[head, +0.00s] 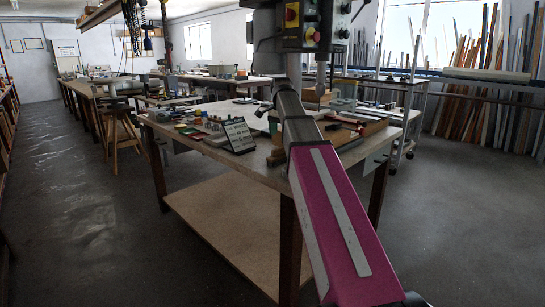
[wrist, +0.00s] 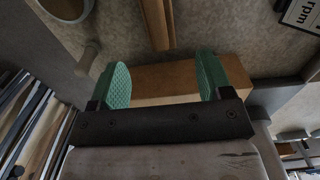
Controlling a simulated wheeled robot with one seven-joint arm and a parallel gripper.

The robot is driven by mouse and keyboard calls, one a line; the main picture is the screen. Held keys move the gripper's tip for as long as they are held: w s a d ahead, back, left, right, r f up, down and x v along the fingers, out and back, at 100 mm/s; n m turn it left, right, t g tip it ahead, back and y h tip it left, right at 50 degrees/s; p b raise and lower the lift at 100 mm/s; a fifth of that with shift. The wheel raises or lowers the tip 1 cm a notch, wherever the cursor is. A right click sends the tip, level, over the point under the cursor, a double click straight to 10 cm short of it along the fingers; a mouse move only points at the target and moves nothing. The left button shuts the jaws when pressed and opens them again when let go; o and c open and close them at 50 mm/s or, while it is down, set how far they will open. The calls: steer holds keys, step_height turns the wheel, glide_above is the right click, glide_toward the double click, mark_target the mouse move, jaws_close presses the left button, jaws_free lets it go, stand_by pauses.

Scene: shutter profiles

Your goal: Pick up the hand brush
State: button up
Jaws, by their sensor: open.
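My gripper (wrist: 163,62) is open in the wrist view, with its two green ribbed finger pads apart. A brown wooden block (wrist: 165,78) shows between and behind the pads, partly covered by the right one. A narrow wooden strip (wrist: 155,25) runs from above toward the block. I cannot tell whether these pieces are the hand brush or whether the pads touch them. In the head view my arm reaches over the workbench (head: 225,160) and hides part of its top; my gripper is not clearly visible there.
A small black sign (head: 239,134) stands on the bench; lettering on a dark sign (wrist: 300,12) shows at the wrist view's top right. A round-rimmed object (wrist: 68,8) and a short peg (wrist: 88,57) are at left. A machine with buttons (head: 303,22) stands behind the arm.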

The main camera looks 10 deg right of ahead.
mark_target(280, 156)
steer(key=f, duration=1)
steer(key=shift+s+a+f, duration=0.15)
steer(key=shift+s+f, duration=0.05)
steer(key=shift+f, duration=0.1)
steer(key=c, duration=1)
